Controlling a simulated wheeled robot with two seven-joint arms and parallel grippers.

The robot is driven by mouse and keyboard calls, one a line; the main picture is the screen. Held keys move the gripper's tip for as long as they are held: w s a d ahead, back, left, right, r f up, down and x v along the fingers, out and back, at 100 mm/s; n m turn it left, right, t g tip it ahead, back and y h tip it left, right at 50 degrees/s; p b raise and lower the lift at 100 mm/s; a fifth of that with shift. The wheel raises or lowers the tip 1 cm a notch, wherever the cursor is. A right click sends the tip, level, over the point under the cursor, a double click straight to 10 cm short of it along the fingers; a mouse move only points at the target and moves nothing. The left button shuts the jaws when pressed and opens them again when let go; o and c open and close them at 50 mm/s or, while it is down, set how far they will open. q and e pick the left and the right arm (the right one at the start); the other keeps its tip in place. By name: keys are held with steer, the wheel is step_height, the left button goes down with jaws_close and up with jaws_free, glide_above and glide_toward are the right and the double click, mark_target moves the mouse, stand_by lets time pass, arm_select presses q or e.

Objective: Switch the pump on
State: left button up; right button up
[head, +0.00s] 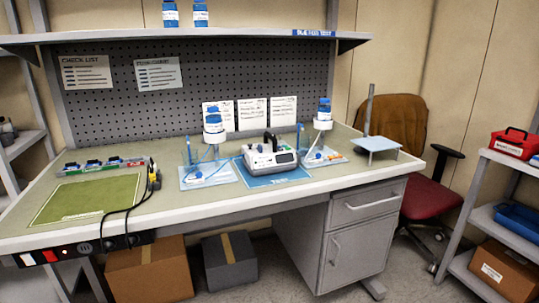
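The pump (259,163) is a white and grey box with a black handle on top. It sits on a blue mat (262,182) near the middle of the desk. Its small front display (285,158) faces me, but is too small to tell whether it is lit. A dark socket strip (75,250) with a red switch is at the desk's front left edge. Black cables run to it from a yellow and black item (153,175) on the desk. Neither of my grippers shows in the head view.
Stands with blue-and-white bottles (213,122) (323,112) flank the pump on pale trays. A green mat (85,198) lies at the left, with a rack of small items (103,163) behind it. A metal stand (376,143) is at the right. A red chair (437,196) stands beside the desk.

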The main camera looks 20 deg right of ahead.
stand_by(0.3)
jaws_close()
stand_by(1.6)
